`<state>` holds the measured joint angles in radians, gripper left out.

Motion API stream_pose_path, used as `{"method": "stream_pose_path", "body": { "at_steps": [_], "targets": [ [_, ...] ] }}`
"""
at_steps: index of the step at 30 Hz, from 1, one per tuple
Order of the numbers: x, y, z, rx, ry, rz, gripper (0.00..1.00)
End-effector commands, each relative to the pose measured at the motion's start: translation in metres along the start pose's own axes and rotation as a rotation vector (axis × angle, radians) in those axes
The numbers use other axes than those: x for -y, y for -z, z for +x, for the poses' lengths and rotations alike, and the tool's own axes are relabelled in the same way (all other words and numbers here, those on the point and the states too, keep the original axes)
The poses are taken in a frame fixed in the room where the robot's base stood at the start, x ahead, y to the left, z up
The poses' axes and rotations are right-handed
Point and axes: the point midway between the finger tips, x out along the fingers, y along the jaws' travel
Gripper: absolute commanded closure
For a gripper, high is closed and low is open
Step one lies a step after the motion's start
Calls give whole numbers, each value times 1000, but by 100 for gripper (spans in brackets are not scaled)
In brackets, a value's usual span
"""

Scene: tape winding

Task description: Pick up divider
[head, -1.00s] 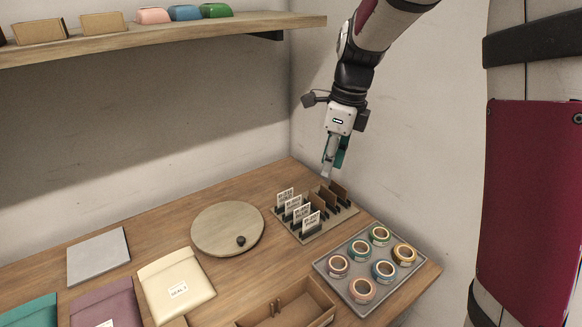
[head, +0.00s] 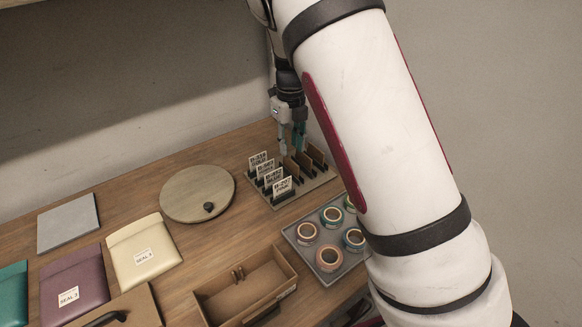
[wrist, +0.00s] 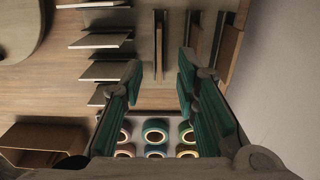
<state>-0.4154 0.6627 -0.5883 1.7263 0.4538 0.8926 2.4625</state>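Several brown divider panels (head: 315,154) stand upright in the right side of a slotted rack (head: 294,197). My gripper (head: 291,143) points down just above the left end of that divider row. In the wrist view my gripper (wrist: 160,72) has its teal-padded fingers spread apart with nothing held between them. Brown dividers (wrist: 228,52) show edge-on beyond the fingers, one roughly in line with the gap and others to its right. I cannot tell whether a finger touches any divider. Several white labelled cards (head: 278,187) stand on the rack's left side.
A tray of tape rolls (head: 308,233) is in front of the rack, partly hidden by my arm. A round wooden board (head: 197,194) lies to the left. An open wooden box (head: 247,290) and sealed pouches (head: 143,254) lie nearer. A wall is close behind.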

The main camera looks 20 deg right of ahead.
Motion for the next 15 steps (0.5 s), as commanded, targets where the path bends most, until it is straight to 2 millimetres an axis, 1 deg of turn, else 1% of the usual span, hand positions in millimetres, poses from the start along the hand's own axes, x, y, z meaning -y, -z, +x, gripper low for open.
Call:
{"method": "stream_pose_path", "body": {
  "at_steps": [1, 5, 7, 15],
  "targets": [
    [0, 0, 5, -1, 0, 1, 72],
    [0, 0, 11, 0, 0, 0, 72],
    [0, 2, 17, -2, -1, 0, 72],
    [0, 3, 54, -2, 0, 0, 72]
  ]
}}
